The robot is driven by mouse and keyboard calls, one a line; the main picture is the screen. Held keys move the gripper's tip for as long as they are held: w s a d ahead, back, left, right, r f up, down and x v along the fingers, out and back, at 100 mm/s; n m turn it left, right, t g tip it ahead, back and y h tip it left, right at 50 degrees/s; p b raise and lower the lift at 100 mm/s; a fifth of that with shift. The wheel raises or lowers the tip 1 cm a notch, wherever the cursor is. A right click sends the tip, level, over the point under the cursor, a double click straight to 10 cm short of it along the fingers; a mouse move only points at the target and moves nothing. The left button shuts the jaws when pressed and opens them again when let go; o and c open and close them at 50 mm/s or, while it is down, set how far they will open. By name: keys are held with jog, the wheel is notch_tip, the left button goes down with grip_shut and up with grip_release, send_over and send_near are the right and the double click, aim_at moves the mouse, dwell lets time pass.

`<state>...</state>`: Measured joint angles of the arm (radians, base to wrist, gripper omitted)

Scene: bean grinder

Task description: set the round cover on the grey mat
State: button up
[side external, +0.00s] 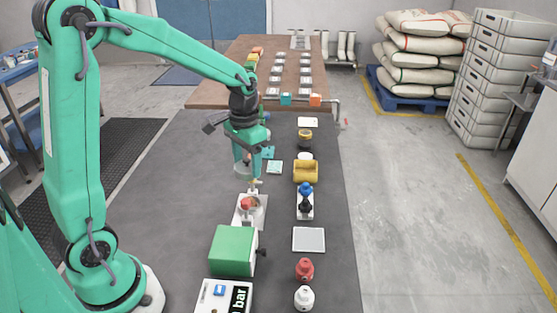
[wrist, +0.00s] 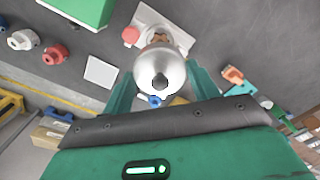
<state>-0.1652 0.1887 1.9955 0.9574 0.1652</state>
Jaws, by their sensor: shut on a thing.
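The round cover (wrist: 162,66) is a shiny silver dome with a black knob. My gripper (wrist: 159,78) is shut on it, one finger on each side. In the side view my gripper (side external: 245,160) points down and holds the cover (side external: 242,170) in the air above the bean grinder (side external: 250,212), partly hidden by the fingers. The grinder has a pale base and a red knob. The grey mat (side external: 308,240) is a flat, bare, light grey square on the dark table, right of and nearer than the grinder. The mat (wrist: 101,72) also shows left of the cover in the wrist view.
A green box (side external: 233,250) stands left of the mat. A blue-topped black item (side external: 305,200) on a white plate stands just beyond the mat; a red knobbed piece (side external: 304,269) and a white one (side external: 304,297) stand nearer. A yellow holder (side external: 305,170) is farther back.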

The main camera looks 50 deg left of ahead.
jog(key=s+d+f, duration=0.1)
jog(key=s+d, duration=0.1)
jog(key=d, duration=1.1)
jog(key=s+d+f, duration=0.1)
jog(key=d, duration=1.2)
send_over(309, 239)
notch_tip(309, 239, down, 7)
jog(key=shift+r, duration=0.1)
jog(key=shift+f, duration=2)
jog(key=shift+f, duration=0.1)
jog(key=o, duration=1)
